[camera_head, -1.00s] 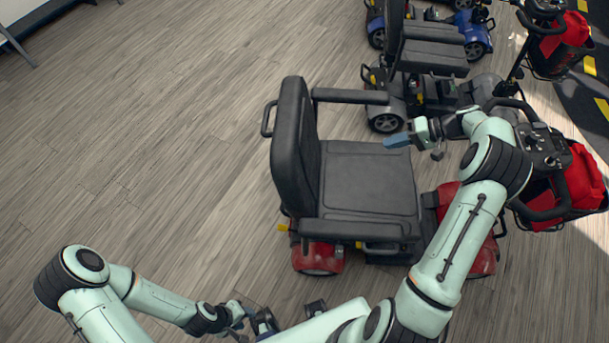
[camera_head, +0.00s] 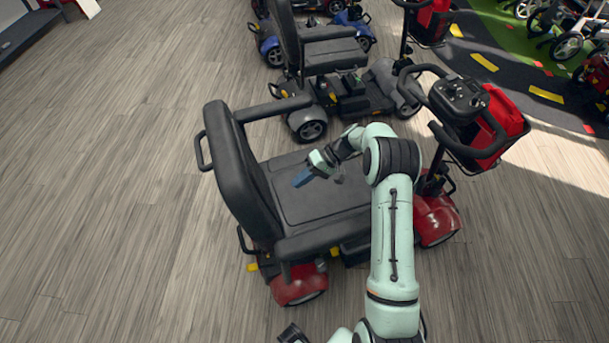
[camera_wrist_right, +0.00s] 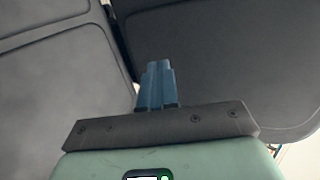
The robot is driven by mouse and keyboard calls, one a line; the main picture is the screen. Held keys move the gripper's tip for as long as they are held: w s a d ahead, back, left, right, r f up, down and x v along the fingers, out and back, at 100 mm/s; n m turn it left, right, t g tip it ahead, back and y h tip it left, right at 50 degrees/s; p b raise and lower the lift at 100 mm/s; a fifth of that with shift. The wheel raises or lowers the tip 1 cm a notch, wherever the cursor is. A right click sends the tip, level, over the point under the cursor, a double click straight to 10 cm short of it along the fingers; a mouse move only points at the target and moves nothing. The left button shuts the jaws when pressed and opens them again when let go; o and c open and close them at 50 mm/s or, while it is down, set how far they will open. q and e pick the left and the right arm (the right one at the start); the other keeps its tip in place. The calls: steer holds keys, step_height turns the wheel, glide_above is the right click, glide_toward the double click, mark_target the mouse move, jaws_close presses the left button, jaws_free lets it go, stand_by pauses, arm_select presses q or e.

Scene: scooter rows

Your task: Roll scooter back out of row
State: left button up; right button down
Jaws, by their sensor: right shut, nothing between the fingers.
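The red scooter (camera_head: 298,287) stands in the near part of the head view, with a black seat (camera_head: 315,190), a tall backrest (camera_head: 237,172) on the left and a handlebar console (camera_head: 462,98) with a red basket bag (camera_head: 503,127) on the right. My right gripper (camera_head: 303,178) is shut and empty over the seat, between backrest and handlebar. I cannot tell whether it touches the seat. In the right wrist view its blue fingers (camera_wrist_right: 157,84) are together, with dark grey padded surfaces (camera_wrist_right: 225,60) beyond. My right arm hides part of the scooter's deck.
A grey scooter (camera_head: 325,70) stands just beyond the red one, and a blue scooter (camera_head: 350,25) stands farther back. Open wood floor (camera_head: 100,180) lies to the left. A dark track with yellow marks (camera_head: 520,80) runs at upper right, with more vehicles beyond.

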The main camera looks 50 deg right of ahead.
arm_select(q)
steer(key=shift+w+r+p, duration=0.1)
steer(key=shift+r+p, duration=0.2)
arm_select(e)
steer(key=a+r+x, duration=0.1)
steer(key=x, duration=0.7)
steer(key=shift+w+a, duration=0.15)
steer(key=shift+w, duration=0.2)
steer(key=shift+r, duration=0.1)
